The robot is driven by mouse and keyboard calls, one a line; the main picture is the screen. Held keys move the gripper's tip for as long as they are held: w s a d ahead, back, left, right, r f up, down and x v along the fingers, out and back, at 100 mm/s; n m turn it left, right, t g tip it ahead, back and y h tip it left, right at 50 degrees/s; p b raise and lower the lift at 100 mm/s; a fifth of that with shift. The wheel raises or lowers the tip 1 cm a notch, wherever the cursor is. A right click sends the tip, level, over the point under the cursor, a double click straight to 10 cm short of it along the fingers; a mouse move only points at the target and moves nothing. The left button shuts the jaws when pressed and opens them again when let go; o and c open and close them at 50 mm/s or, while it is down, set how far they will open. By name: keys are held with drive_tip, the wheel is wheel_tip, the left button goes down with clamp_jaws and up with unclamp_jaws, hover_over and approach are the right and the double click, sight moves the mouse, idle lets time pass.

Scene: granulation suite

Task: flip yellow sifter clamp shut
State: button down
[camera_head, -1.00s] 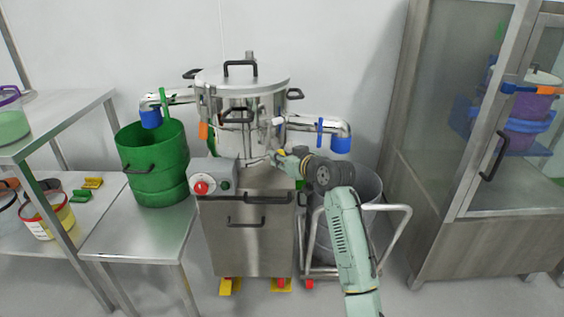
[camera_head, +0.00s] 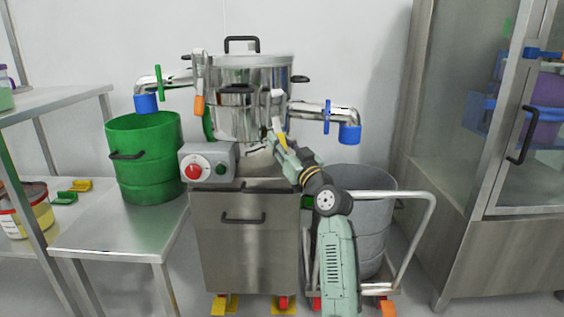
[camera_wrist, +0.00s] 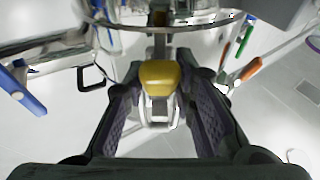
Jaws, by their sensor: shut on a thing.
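The steel sifter (camera_head: 228,112) stands on the steel cabinet in the head view. The yellow clamp (camera_head: 282,141) is on its front right side, with its handle low at my fingertips. In the wrist view, the yellow clamp handle (camera_wrist: 158,76) sits between my two dark fingers, below the sifter's rim. My gripper (camera_head: 279,138) is shut on this handle; it also shows in the wrist view (camera_wrist: 158,88). The arm partly hides the clamp in the head view, and I cannot tell its exact angle.
An orange clamp (camera_head: 199,105) hangs at the sifter's left. A pipe with a blue end (camera_head: 349,133) sticks out to the right. A control box (camera_head: 208,162) is left of my gripper. A green drum (camera_head: 145,158) stands left, a grey drum (camera_head: 372,245) on a trolley right.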

drive_tip(key=shift+w+f+t+b, duration=0.25)
drive_tip(key=shift+t+b, duration=0.15)
drive_tip(key=shift+b, duration=1.05)
drive_tip(key=shift+r+y, duration=0.2)
drive_tip(key=shift+y, duration=0.1)
drive_tip(key=c, duration=1.3)
unclamp_jaws()
drive_tip(key=shift+a, duration=0.1)
drive_tip(key=shift+s+f, duration=0.1)
drive_tip(key=v, duration=0.7)
drive_tip(key=shift+s, duration=0.15)
